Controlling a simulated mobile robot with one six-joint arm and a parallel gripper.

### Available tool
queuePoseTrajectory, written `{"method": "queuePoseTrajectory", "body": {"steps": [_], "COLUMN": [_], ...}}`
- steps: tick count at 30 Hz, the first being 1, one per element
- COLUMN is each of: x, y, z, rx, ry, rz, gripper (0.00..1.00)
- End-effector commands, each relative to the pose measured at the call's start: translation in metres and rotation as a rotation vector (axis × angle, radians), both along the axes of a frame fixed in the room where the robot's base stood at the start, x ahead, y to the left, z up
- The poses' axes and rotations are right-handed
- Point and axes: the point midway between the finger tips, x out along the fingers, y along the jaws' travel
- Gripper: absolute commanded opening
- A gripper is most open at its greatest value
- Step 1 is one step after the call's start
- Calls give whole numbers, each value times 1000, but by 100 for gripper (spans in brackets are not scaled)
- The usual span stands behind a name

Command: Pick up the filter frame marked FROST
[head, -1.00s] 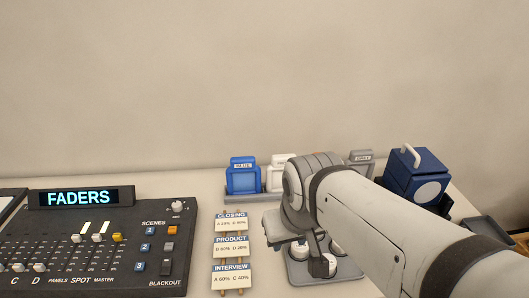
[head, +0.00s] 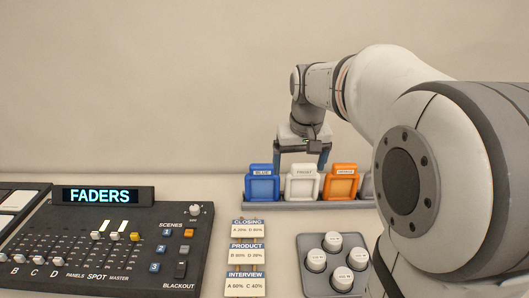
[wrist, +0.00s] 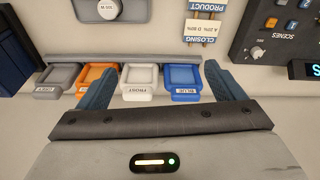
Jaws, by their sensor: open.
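The white filter frame marked FROST (head: 302,183) stands upright in a grey rack (head: 290,206), between a blue frame (head: 262,183) on its left and an orange frame (head: 340,182) on its right. My gripper (head: 302,162) is open and empty, pointing down just above the FROST frame. In the wrist view, which looks from the opposite side, the white frame (wrist: 141,77) and its label show between the spread fingers of my gripper (wrist: 160,72). The blue frame also lies inside that span in the picture. I see no finger clearly touching a frame.
A grey frame (wrist: 58,78) stands beyond the orange one, mostly hidden by my arm in the head view. The wall is behind.

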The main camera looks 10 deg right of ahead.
Motion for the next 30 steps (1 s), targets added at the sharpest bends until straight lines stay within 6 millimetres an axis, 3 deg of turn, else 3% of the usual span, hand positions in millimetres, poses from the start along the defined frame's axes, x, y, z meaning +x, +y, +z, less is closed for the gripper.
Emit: {"method": "queuePoseTrajectory", "body": {"steps": [1,6,12,15,21,30], "x": [26,98,169,194,219,223], "y": [-8,-35,-69,-84,-101,-105], "z": [-4,-18,-54,-73,-97,-126], "rx": [2,7,16,21,25,28], "ry": [19,68,124,146,169,176], "rz": [-12,-47,-86,-100,-118,-122], "gripper": [93,100,100,100,100,100]}}
